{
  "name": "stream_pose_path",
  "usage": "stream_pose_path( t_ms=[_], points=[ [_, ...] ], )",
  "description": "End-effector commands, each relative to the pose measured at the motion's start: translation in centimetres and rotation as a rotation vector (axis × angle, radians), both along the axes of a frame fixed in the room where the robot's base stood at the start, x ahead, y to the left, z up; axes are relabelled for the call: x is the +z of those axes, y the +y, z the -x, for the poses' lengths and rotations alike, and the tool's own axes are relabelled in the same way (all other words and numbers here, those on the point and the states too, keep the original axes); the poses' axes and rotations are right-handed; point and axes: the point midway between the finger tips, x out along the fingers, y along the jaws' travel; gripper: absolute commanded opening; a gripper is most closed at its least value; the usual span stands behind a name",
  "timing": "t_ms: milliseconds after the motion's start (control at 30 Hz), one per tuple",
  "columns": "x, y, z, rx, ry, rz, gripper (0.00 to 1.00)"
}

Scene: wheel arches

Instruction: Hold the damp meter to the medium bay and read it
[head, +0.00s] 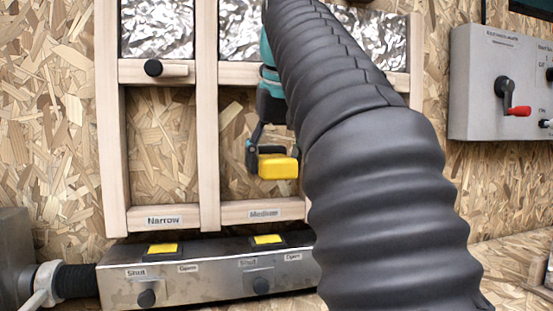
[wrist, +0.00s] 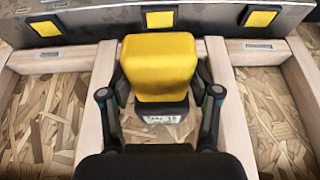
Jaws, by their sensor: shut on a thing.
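My gripper (head: 266,152) is shut on the yellow damp meter (head: 278,167), which shows large in the wrist view (wrist: 160,65) between the two fingers. It is in front of the lower part of the medium bay (head: 235,130), over the bare chipboard between two wooden posts. I cannot tell whether the meter touches the board. A small pale display (wrist: 162,118) with dark characters shows on its near end, too small to read surely. The "Medium" label (head: 263,213) is on the bottom rail below the meter.
The narrow bay (head: 160,140) is to the left. A metal duct box (head: 205,272) with yellow pads, knobs and Shut/Open labels runs below. Crinkled foil (head: 157,30) covers the upper bays. A grey switch box (head: 485,85) with a red-tipped handle is at right. My arm hides much between.

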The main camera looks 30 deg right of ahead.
Motion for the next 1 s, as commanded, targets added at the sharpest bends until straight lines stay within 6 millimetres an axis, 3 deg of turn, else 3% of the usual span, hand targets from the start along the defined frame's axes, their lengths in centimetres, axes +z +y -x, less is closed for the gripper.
stream_pose_path(
  t_ms=[1000],
  points=[
    [0.02, -0.22, -0.68, 0.000, -0.003, 0.001, 0.34]
  ],
)
